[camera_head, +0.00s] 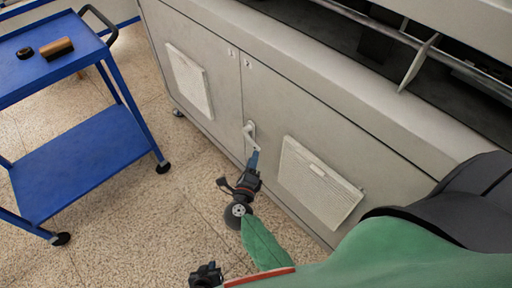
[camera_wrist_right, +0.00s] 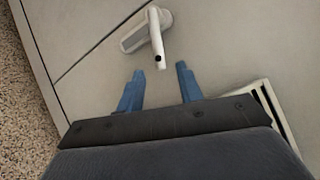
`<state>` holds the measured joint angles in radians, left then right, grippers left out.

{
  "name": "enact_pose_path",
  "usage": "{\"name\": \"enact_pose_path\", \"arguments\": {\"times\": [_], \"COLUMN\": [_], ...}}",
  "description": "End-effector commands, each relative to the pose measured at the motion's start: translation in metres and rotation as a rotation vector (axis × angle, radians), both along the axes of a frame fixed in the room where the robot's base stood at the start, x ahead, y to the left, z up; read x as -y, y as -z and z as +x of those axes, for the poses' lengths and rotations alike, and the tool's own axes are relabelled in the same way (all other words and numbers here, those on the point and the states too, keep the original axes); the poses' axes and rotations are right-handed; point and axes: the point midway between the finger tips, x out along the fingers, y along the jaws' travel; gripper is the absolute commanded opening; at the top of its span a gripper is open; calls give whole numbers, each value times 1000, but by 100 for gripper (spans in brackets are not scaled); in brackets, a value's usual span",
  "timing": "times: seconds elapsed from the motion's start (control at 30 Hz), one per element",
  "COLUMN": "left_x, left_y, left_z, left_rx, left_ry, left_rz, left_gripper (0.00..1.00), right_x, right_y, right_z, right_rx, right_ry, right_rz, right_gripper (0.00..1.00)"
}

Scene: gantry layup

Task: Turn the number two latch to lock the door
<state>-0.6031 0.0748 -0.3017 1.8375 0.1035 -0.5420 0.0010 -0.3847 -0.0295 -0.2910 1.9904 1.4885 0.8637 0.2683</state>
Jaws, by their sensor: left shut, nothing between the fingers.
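The latch (camera_head: 250,131) is a pale lever handle on the grey cabinet front, next to the seam between two door panels. It also shows in the right wrist view (camera_wrist_right: 157,35), with its lever end pointing toward my fingers. My right gripper (camera_head: 254,160) is just below the lever in the head view. In the right wrist view its blue fingers (camera_wrist_right: 158,84) are spread and empty, with the lever end just beyond the gap between them. My left gripper (camera_head: 207,274) is a dark shape at the bottom edge of the head view, shut and away from the cabinet.
Small number labels (camera_head: 247,63) sit high on the panels. Louvred vents (camera_head: 318,182) and (camera_head: 189,80) stand out on either side of the latch. A blue cart (camera_head: 82,165) with a brown roll (camera_head: 57,48) stands at the left. Speckled floor between is clear.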

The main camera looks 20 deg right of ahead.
Motion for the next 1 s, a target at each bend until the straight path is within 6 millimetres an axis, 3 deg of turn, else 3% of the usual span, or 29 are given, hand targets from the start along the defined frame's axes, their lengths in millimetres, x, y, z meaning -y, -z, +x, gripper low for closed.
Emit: {"name": "enact_pose_path", "arguments": {"times": [0.4,0.83,1.0], "left_x": [0,0,0], "left_y": [8,9,9], "left_z": [0,-2,-2], "left_rx": [0,-2,-2], "left_ry": [-1,0,0], "left_rz": [1,0,0], "left_gripper": [0,0,0], "right_x": [32,37,37], "right_y": [-1,-1,-1], "right_z": [47,55,54], "right_rx": [2,1,1], "right_ry": [-3,-3,-3], "right_rz": [-3,-2,-2], "right_gripper": [36,36,5]}}
